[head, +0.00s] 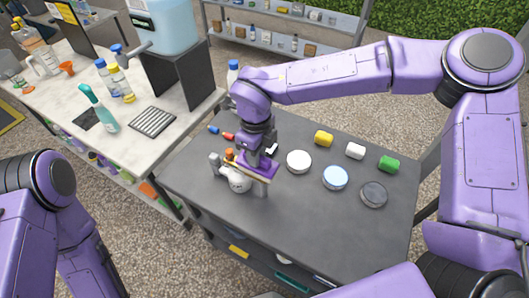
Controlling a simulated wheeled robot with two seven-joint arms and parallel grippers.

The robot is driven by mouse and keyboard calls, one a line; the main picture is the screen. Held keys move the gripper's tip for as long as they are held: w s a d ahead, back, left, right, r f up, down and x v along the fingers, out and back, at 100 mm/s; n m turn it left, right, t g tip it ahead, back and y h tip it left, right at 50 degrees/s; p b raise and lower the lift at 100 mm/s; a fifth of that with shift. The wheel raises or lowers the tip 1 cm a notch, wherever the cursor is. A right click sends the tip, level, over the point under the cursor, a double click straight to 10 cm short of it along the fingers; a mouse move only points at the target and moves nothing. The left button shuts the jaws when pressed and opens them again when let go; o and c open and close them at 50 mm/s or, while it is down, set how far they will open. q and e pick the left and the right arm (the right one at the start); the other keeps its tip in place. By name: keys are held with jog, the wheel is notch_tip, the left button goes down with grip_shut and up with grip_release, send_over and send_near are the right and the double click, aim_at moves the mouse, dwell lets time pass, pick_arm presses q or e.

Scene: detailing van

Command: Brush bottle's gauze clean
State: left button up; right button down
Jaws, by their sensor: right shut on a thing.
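My right gripper (259,163) reaches down over the left part of the dark grey table. It is shut on what looks like a brush, of which a thin tan strip (251,173) shows along the gripper's lower edge. I cannot tell whether the brush touches the bottle, and no gauze can be made out. My left gripper is out of view; only part of that arm shows at lower left.
On the grey table (310,215) to the right are a white round tin (299,161), a blue-topped one (335,177), a dark one (373,194), and yellow, white and green rolls. A white counter (60,110) with bottles stands at left. The table's front right is clear.

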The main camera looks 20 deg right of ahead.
jog(key=shift+w+a, duration=0.3)
jog(key=shift+a, duration=0.05)
jog(key=shift+r, duration=0.1)
notch_tip(320, 180, up, 5)
jog(key=p, duration=0.5)
jog(key=shift+r, duration=0.95)
